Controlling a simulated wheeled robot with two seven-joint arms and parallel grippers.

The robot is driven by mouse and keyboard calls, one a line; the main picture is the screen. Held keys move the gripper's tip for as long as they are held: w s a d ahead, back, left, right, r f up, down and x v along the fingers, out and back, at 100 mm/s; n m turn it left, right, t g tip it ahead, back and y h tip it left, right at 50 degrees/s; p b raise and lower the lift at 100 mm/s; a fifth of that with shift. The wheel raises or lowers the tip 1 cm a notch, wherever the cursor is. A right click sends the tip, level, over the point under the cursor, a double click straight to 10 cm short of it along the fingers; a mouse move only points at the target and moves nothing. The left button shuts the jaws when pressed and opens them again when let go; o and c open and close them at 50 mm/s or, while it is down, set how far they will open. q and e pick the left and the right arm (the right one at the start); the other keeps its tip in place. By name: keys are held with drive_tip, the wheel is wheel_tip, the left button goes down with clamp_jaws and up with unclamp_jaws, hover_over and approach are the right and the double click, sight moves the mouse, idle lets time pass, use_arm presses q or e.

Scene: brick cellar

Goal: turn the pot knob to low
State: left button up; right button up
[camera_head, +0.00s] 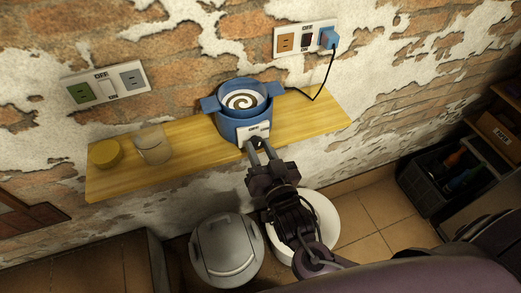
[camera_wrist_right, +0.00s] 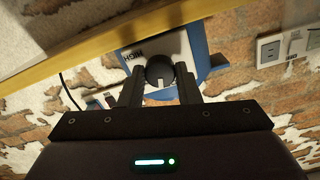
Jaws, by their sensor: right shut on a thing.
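The blue pot (camera_head: 243,108) stands on the wooden shelf, with a swirl-patterned top and a white control panel on its front. The dark round knob (camera_wrist_right: 158,69) sits on that white panel (camera_wrist_right: 147,47), where the word HIGH shows at left in the right wrist view. A pale mark on the knob points down in that view. My right gripper (camera_head: 259,145) reaches up to the pot's front; its fingers (camera_wrist_right: 160,80) are shut on the knob, one on each side. My left gripper is not in view.
On the shelf (camera_head: 180,155) left of the pot are a glass jar (camera_head: 153,145) and a yellow round thing (camera_head: 105,153). A blue plug (camera_head: 328,38) with a black cord sits in the wall panel. A grey lidded bin (camera_head: 226,252) and a white round container (camera_head: 325,215) stand below.

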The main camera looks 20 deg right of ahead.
drive_tip(key=m, duration=0.4)
drive_tip(key=shift+m+b, duration=0.3)
drive_tip(key=shift+b, duration=0.05)
drive_tip(key=shift+m+b, duration=0.3)
drive_tip(key=shift+m, duration=1.7)
drive_tip(key=o, duration=1)
